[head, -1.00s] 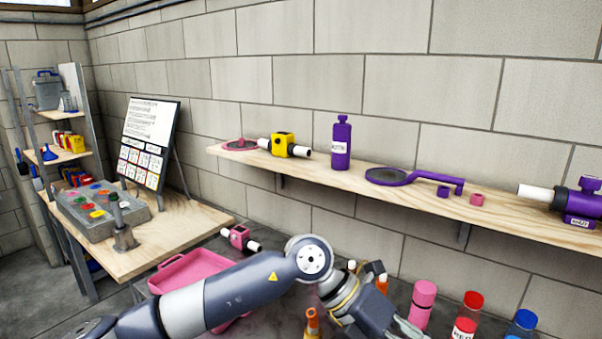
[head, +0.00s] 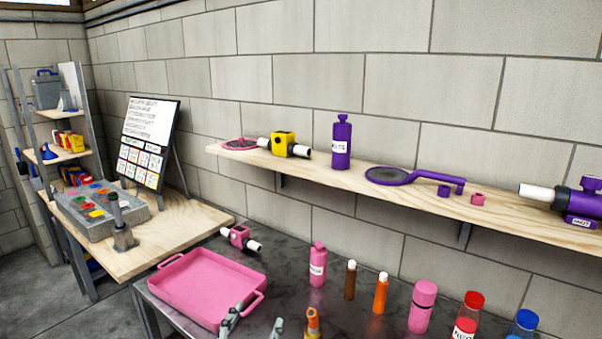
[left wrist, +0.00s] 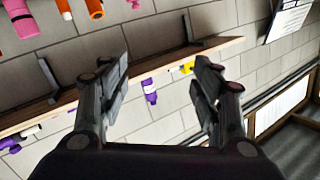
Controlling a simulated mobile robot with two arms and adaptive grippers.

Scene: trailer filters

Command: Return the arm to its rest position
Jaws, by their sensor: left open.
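My left gripper (head: 253,325) shows only by its fingertips at the bottom edge of the head view, in front of the pink tray's near right corner. In the left wrist view my left gripper (left wrist: 162,80) is open, its two fingers wide apart with nothing between them. That view is tilted and looks past the fingers to the wall, with the shelf (left wrist: 155,68) beyond. The rest of my left arm is below the head view. My right gripper is in neither view.
The pink tray (head: 172,283) is on the dark table (head: 300,255). Several bottles stand to its right, among them a labelled pink bottle (head: 318,266). A wooden shelf (head: 335,178) carries purple and yellow parts. A side table (head: 185,228) holds a control box (head: 90,222).

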